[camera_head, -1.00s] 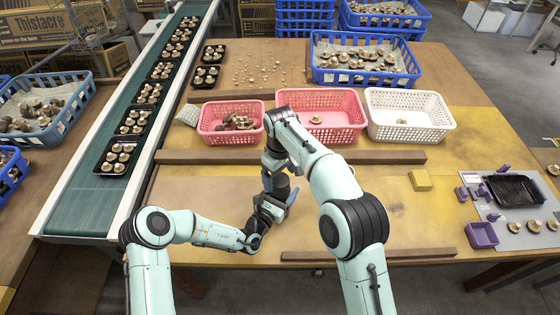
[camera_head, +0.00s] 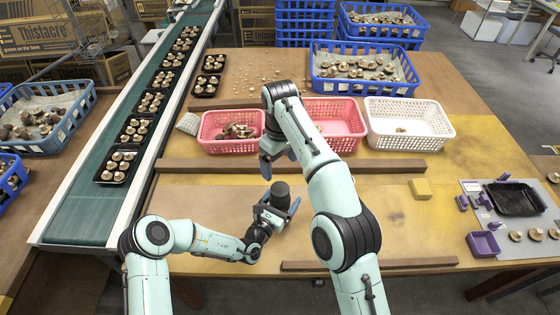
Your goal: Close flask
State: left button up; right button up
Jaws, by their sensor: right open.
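The flask (camera_head: 280,190) shows as a dark, upright cylinder over the front middle of the table. My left gripper (camera_head: 273,212) is around its lower part and appears shut on it, hiding that part. My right gripper (camera_head: 278,165) is open just above and behind the flask top, apart from it, with blue fingers pointing down. I cannot tell a separate lid from the flask's dark top.
A wooden bar (camera_head: 385,167) runs across the table behind the flask, and a lower one (camera_head: 400,263) lies along the front edge. Pink baskets (camera_head: 232,146) and a white basket (camera_head: 410,140) stand behind. A yellow block (camera_head: 420,188) lies to the right.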

pick_arm(q)
jog(key=shift+o, duration=0.3)
pick_arm(e)
jog(key=f+b, duration=0.1)
jog(key=s+f+b, duration=0.1)
jog(key=f, duration=0.1)
jog(key=shift+f, duration=0.25)
pick_arm(q)
jog(key=v, duration=1.3)
jog(key=shift+s, duration=0.2)
jog(key=shift+a, duration=0.1)
